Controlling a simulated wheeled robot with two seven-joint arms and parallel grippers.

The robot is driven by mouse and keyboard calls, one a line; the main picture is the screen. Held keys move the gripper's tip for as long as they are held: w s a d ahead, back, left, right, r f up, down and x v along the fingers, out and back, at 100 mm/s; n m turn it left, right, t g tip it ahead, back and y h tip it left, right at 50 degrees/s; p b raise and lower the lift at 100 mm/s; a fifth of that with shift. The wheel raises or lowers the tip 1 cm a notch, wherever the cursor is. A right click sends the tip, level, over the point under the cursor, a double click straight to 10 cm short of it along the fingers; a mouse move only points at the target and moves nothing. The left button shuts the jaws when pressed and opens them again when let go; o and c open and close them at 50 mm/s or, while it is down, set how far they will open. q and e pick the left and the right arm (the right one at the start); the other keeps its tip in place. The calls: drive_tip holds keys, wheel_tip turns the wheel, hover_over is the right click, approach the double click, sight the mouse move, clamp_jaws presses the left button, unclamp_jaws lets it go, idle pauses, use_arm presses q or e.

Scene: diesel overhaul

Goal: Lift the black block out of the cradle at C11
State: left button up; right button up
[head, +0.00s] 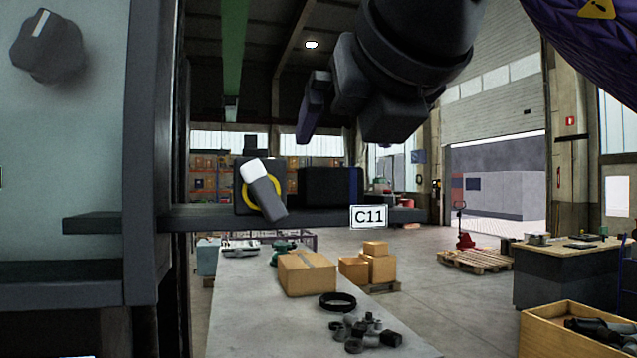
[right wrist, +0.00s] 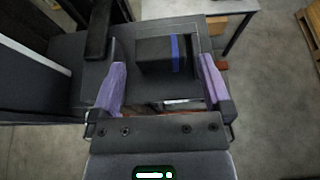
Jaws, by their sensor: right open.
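The black block (head: 328,187) with a blue stripe near its right end sits on the dark shelf (head: 400,215) behind the C11 label (head: 368,217). The cradle is hard to make out against the dark shelf. My right gripper (head: 306,118) is above the block in the head view, apart from it. In the right wrist view, the block (right wrist: 154,55) shows beyond the two purple fingers of my open right gripper (right wrist: 162,88), roughly in line with the gap between them. Nothing is between the fingertips. My left gripper is not in view.
A dark box with a yellow ring and a grey-white handle (head: 262,190) stands on the shelf just left of the block. A grey panel with a knob (head: 46,46) is at the left.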

sight(325, 175)
drive_tip(key=shift+p+x, duration=0.4)
drive_tip(key=shift+x, duration=0.7)
drive_tip(key=p+x, duration=0.1)
drive_tip(key=x, duration=0.2)
drive_tip(key=p+x, duration=0.1)
drive_tip(key=x, duration=0.1)
drive_tip(key=shift+w+a+f, duration=0.1)
drive_tip(key=shift+w+f, duration=0.1)
drive_tip(key=shift+f, duration=0.4)
drive_tip(key=shift+s, duration=0.1)
drive_tip(key=shift+c, duration=0.7)
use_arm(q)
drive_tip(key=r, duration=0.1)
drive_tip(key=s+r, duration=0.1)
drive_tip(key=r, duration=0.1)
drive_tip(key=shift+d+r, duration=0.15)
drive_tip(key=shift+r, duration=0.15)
use_arm(e)
drive_tip(key=c, duration=0.9)
